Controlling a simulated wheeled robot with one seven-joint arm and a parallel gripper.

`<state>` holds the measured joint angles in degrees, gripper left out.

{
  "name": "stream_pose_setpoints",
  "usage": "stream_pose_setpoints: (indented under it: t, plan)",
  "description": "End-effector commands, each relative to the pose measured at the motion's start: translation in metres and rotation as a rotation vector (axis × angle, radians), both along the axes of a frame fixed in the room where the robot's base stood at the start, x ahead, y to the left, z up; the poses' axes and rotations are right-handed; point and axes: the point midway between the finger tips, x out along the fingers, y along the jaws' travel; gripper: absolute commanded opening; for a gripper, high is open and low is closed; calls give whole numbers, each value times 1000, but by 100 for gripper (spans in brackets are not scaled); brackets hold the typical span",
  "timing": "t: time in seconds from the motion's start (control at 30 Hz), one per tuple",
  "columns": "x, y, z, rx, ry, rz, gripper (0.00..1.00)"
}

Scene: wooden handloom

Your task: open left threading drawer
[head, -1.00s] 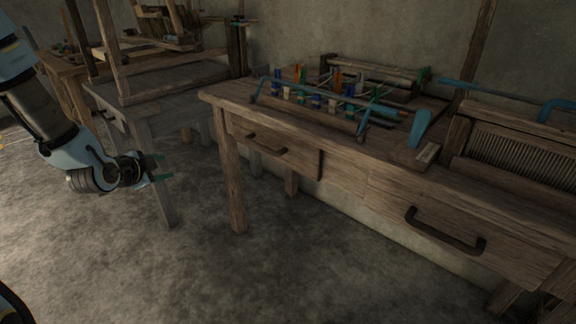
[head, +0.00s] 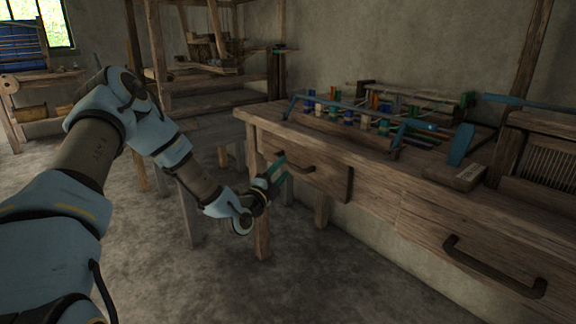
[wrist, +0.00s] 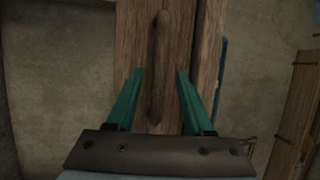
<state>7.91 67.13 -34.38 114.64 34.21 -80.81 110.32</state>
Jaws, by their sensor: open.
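The left threading drawer (head: 325,184) is a wooden front under the left end of the worktable, with a dark vertical edge at its right end. I cannot tell whether it stands slightly out. Its dark bar handle (head: 300,167) is partly behind my gripper (head: 280,171) in the head view. My gripper is open, with teal fingers close in front of the handle's left part. In the wrist view the handle (wrist: 158,65) runs lengthwise between and beyond the fingertips of my gripper (wrist: 158,75). No contact is visible.
A right drawer with a larger handle (head: 492,268) is nearer on the same worktable (head: 375,160). Colored spools (head: 345,108) and a small block (head: 455,176) lie on top. A table leg (head: 262,230) stands below my gripper. The floor in front is clear.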

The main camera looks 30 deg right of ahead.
Motion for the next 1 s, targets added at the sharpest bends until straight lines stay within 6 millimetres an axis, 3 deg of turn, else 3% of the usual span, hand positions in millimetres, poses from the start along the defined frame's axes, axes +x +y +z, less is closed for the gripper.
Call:
stream_pose_setpoints:
  t: [0.23, 0.6, 1.0]
  plan:
    - [17, -25, 5, -1, 1, 0, 52]
    - [20, -29, 6, 1, 2, -1, 52]
    - [19, -29, 6, 1, 2, -1, 8]
